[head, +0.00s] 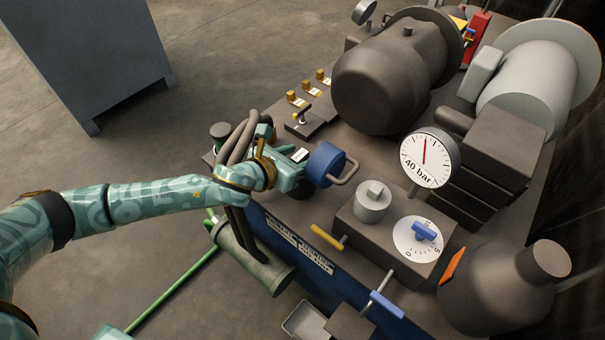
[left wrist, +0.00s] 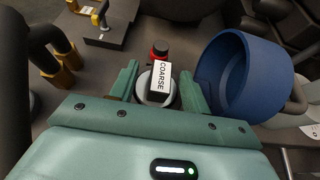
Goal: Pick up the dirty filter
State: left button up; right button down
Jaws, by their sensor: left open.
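A pale round canister (left wrist: 157,92) with a dark block and a white label reading COARSE stands on the bench top in the left wrist view. It is the only filter-like part I see, and I cannot tell whether it is dirty. My left gripper (left wrist: 158,80) is open, with one finger on each side of the canister; whether they touch it is unclear. In the head view my left gripper (head: 290,170) is at the bench's left side and mostly hides the canister; the white label (head: 300,155) shows. My right gripper is not in view.
A blue cup-shaped part (head: 325,163) with a handle stands close right of my left gripper; it also shows in the left wrist view (left wrist: 240,80). Dark hoses (head: 240,140) rise beside my wrist. A red-and-black knob (left wrist: 159,52) is behind the canister. A gauge (head: 426,160) stands further right.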

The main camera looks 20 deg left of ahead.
pick_arm(q)
jog(key=shift+w+d+f, duration=0.2)
jog(key=shift+w+f, duration=0.3)
jog(key=shift+w+r, duration=0.1)
jog(key=shift+r, duration=0.2)
grip_shut()
